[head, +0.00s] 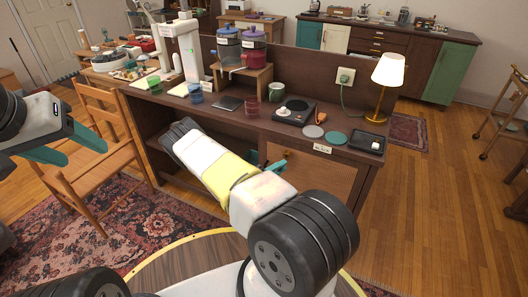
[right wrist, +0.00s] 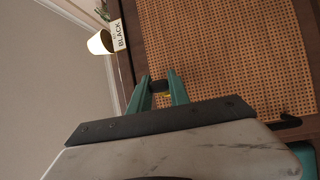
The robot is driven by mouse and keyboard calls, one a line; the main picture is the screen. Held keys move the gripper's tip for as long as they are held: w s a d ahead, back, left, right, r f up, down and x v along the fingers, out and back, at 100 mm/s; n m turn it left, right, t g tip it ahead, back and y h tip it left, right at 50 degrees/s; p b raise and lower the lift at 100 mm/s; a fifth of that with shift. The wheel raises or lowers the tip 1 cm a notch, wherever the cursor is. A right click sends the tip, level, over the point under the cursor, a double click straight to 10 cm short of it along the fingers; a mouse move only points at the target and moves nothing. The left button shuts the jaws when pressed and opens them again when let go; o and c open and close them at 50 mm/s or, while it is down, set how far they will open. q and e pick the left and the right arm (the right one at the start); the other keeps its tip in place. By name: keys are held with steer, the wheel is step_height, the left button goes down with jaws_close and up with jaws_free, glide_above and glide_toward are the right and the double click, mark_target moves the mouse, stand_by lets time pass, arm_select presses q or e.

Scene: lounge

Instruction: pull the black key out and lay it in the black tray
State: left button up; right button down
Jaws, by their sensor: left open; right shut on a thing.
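My right gripper (head: 276,168) is at the woven-front door (head: 313,178) of the desk. In the right wrist view its teal fingers (right wrist: 160,88) are closed on the black key (right wrist: 159,85), a small dark piece with a brassy bit beside it. I cannot tell whether the key is still in a lock. The key is hidden in the head view. The black tray (head: 354,144) lies on the desk top at its right front corner, with a small pale item in it. My left gripper (head: 88,148) is open and empty at the left, near the wooden chair.
A label card reading BLACK (head: 322,148) hangs at the desk's front edge. A wooden chair (head: 100,130) is at left.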

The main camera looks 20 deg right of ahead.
steer(key=shift+s+a, duration=1.2)
steer(key=shift+a, duration=0.25)
